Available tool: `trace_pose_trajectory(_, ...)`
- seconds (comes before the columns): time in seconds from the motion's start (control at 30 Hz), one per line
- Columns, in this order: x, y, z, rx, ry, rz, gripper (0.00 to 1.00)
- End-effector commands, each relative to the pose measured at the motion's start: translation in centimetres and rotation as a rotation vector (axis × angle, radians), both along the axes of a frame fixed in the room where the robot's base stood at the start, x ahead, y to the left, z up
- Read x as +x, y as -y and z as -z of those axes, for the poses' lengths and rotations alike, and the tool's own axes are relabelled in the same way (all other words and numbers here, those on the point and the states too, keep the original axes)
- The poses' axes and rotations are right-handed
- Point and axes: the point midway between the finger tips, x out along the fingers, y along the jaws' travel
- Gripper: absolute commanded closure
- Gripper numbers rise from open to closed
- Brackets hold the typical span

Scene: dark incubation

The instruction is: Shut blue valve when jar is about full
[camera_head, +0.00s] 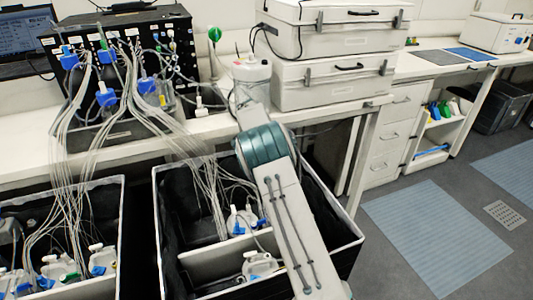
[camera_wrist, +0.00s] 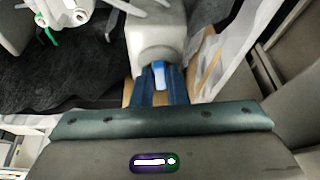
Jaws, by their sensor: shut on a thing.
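In the wrist view my gripper (camera_wrist: 160,82) has its two blue fingers closed on a small blue and pale piece (camera_wrist: 159,72), which I take to be the blue valve. It sits at the end of a light grey block-like part (camera_wrist: 157,30); most of the valve is hidden between the fingers. A white jar-like container (camera_wrist: 68,10) with a green tie is at the top left, cut by the frame. In the head view my gripper is not visible. White jars with blue parts (camera_head: 242,220) stand in the right black-lined bin (camera_head: 158,215). No fill level can be read.
A black rack (camera_head: 178,45) with blue connectors and many thin tubes stands on the bench. The tubes hang into both bins, the left one (camera_head: 122,235) included. Stacked grey cases (camera_head: 330,85) stand right of my arm. The floor at the right is open.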

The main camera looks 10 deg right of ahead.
Motion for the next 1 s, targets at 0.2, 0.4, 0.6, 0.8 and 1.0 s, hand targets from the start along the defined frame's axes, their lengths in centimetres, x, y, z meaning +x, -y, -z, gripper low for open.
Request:
trace_pose_trajectory(0.2,-0.18,0.24,0.17,-0.003,-0.010,0.102,1.00)
trace_pose_trajectory(0.4,-0.23,0.37,0.21,-0.005,-0.012,0.145,1.00)
trace_pose_trajectory(0.6,-0.26,0.44,0.28,-0.005,-0.012,0.156,1.00)
trace_pose_trajectory(0.8,-0.29,0.52,0.33,-0.006,-0.014,0.157,1.00)
trace_pose_trajectory(1.0,-0.23,0.46,0.32,-0.006,-0.012,0.155,0.65)
